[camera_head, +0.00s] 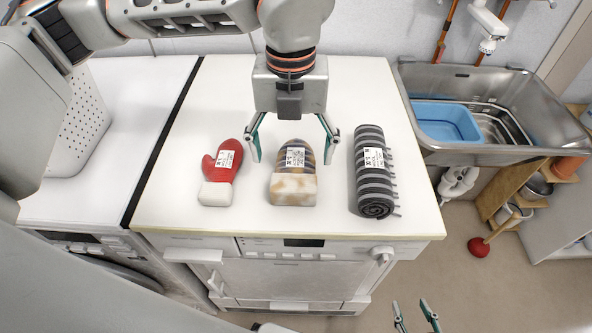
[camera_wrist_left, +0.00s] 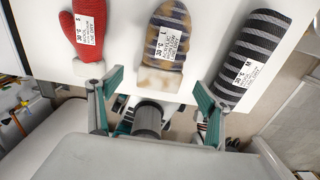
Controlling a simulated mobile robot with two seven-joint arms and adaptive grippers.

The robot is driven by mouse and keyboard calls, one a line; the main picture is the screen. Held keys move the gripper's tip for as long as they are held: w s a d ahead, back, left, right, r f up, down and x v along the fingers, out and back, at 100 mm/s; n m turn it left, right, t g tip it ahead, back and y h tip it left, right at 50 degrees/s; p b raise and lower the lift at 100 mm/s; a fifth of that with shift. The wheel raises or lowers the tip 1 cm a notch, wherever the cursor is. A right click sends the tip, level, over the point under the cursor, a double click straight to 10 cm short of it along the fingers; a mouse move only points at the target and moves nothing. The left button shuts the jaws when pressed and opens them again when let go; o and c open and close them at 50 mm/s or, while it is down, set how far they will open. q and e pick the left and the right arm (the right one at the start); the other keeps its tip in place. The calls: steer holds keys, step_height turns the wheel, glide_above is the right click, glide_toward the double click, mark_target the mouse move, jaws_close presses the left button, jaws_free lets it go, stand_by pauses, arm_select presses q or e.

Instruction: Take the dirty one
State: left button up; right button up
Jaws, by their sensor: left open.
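A red mitten (camera_head: 222,172) with a white cuff lies at the left on the white worktop. A striped knit hat (camera_head: 293,180) lies in the middle, and its pale cuff has brown stains. A rolled grey-striped scarf (camera_head: 373,172) lies at the right. Each carries a white label. The mitten (camera_wrist_left: 86,32), hat (camera_wrist_left: 167,45) and scarf (camera_wrist_left: 250,55) also show in the left wrist view. My left gripper (camera_head: 293,152) is open above the hat, its fingers to either side of it and holding nothing. My right gripper (camera_head: 416,316) is open and empty at the bottom edge, partly cut off.
The worktop (camera_head: 330,222) lies over a white appliance (camera_head: 290,272). A white perforated basket (camera_head: 82,125) stands at the left. A metal sink (camera_head: 480,100) with a blue basin (camera_head: 445,122) is at the right. A red plunger (camera_head: 480,247) stands on the floor.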

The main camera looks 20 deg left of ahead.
mark_target(294, 175)
arm_select(q)
steer(key=f, duration=0.7)
steer(key=shift+s+d+f, duration=0.15)
steer(key=shift+d+f, duration=0.05)
steer(key=shift+f, duration=0.1)
steer(key=shift+c, duration=0.4)
steer(key=c, duration=1.1)
